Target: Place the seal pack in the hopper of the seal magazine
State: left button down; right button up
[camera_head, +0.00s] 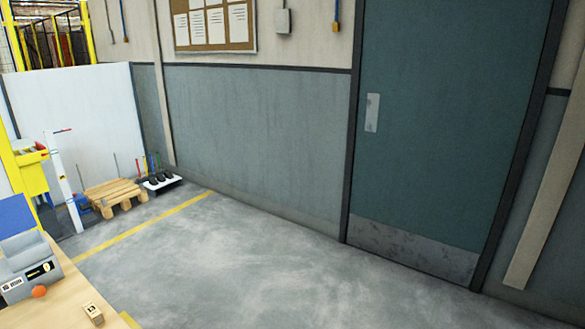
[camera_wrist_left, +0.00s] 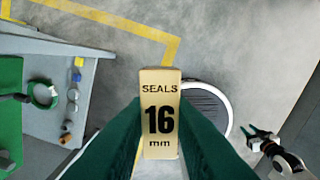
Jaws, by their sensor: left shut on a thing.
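The seal pack (camera_wrist_left: 160,110), a tan block printed "SEALS 16 mm", is in the left wrist view. My left gripper (camera_wrist_left: 160,135) is shut on it, with a green finger on each side. What appears to be my right gripper (camera_wrist_left: 262,140) shows at the lower right of that view, apart from the pack; its jaw opening is unclear. Neither gripper shows in the head view. No hopper is clearly recognisable. A grey labelled device (camera_head: 28,268) stands on the bench at the head view's lower left; I cannot tell whether it is the seal magazine.
The wooden bench (camera_head: 70,300) also carries an orange ball (camera_head: 39,291) and a small labelled block (camera_head: 93,314). In the left wrist view, a grey surface (camera_wrist_left: 100,75) holds a green ring (camera_wrist_left: 33,98). A pallet (camera_head: 116,194) stands near the wall. The middle floor is clear.

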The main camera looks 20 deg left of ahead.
aim_at(28, 255)
jog(key=i+u, duration=0.1)
jog(key=i, duration=0.7)
jog(key=i+l+u, duration=0.1)
jog(key=i, duration=0.7)
jog(key=i+l, duration=0.05)
jog(key=l, duration=0.05)
